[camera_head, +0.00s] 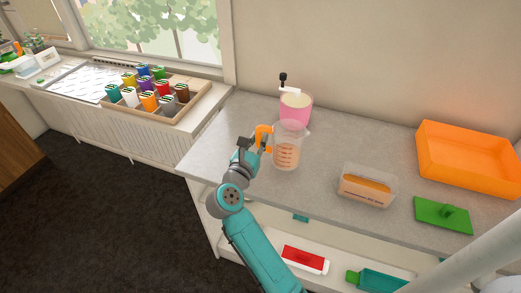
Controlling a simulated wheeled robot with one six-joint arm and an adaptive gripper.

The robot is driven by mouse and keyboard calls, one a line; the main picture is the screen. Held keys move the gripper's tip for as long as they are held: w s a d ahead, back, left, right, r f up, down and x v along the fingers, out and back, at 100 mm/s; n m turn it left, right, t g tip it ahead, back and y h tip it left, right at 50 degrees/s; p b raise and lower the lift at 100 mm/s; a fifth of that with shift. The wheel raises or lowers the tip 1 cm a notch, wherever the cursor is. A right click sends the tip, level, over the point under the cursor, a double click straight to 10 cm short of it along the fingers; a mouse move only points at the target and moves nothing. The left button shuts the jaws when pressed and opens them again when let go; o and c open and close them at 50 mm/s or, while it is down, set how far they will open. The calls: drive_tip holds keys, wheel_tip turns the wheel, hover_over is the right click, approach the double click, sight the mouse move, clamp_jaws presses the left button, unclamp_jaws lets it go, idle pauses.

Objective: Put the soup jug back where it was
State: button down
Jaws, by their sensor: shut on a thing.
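The soup jug (287,156) is a clear measuring jug with orange marks on its side and an orange handle (262,136) on its left. It is upright at the left part of the grey counter (225,140). My gripper (259,144) is at the handle from the left and is shut on it. The fingertips are small and partly hidden against the handle. I cannot tell whether the jug's base touches the counter or is slightly above it.
A pink pot (296,107) stands close behind the jug. To the right are a clear container (367,187) with orange contents, a green block (443,215) and an orange tray (468,160). A shelf (255,250) below holds a red-and-white item (304,260).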

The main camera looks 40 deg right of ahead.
drive_tip(key=shift+f, duration=1.85)
drive_tip(key=c, duration=1.1)
unclamp_jaws()
drive_tip(key=shift+f, duration=0.15)
drive_tip(key=shift+o, duration=0.2)
drive_tip(key=shift+s+a, duration=0.1)
drive_tip(key=shift+a, duration=0.1)
drive_tip(key=v, duration=1.1)
drive_tip(key=shift+s+a, duration=0.2)
drive_tip(key=shift+a, duration=0.05)
